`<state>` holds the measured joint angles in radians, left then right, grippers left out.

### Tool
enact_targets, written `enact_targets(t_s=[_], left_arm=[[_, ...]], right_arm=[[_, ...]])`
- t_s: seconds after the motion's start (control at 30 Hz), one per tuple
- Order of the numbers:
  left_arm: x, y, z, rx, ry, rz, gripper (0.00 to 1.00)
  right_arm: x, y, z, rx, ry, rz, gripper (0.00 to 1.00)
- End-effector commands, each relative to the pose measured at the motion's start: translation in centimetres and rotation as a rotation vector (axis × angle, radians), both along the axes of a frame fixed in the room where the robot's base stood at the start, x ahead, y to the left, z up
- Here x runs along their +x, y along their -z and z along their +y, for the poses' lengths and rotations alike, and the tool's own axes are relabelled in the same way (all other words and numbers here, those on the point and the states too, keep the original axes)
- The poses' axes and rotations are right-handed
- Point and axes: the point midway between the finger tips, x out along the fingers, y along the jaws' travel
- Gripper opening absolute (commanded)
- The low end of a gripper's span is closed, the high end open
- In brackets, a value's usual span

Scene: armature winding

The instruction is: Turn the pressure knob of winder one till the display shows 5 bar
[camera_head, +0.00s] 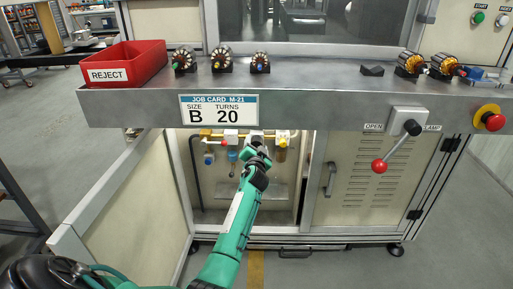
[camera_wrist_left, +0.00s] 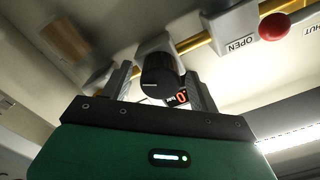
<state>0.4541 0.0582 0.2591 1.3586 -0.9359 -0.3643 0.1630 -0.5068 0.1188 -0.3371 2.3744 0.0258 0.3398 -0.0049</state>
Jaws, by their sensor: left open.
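My left arm reaches into the open compartment (camera_head: 215,192) below the bench in the head view, its gripper (camera_head: 256,152) up at the pipework. In the left wrist view the open fingers (camera_wrist_left: 158,88) stand on either side of a round black knob (camera_wrist_left: 157,72) with a pale mark line. Whether they touch it I cannot tell. Just behind the knob a small display (camera_wrist_left: 178,97) glows red; a 0 is readable, the rest is hidden by the knob and gripper. In the head view the gripper hides the knob. My right gripper is not in view.
A yellow pipe (camera_wrist_left: 195,42) and a red knob (camera_wrist_left: 273,27) beside an OPEN label are close to the gripper. The bench edge (camera_head: 330,108) overhangs the compartment. A red-ball lever (camera_head: 380,166) stands to the right. A red reject bin (camera_head: 125,63) and several armatures sit on top.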

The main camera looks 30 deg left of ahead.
Motion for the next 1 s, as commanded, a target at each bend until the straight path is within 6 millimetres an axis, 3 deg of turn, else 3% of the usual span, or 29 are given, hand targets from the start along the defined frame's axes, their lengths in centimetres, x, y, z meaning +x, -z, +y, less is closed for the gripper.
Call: enact_targets(t_s=[0.37,0.5,0.6,1.0], left_arm=[[0.31,0.00,0.23,0.000,0.000,0.000,0.59],[0.30,0.00,0.22,0.000,0.000,0.000,0.32],[0.30,0.01,0.21,0.000,0.000,0.000,0.17],[0.28,-0.02,0.23,0.067,0.000,0.042,0.17]], right_arm=[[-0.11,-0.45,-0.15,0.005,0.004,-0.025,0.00],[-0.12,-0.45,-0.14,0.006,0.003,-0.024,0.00],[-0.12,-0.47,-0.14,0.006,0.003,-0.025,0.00],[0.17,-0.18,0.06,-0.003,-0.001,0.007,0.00]])
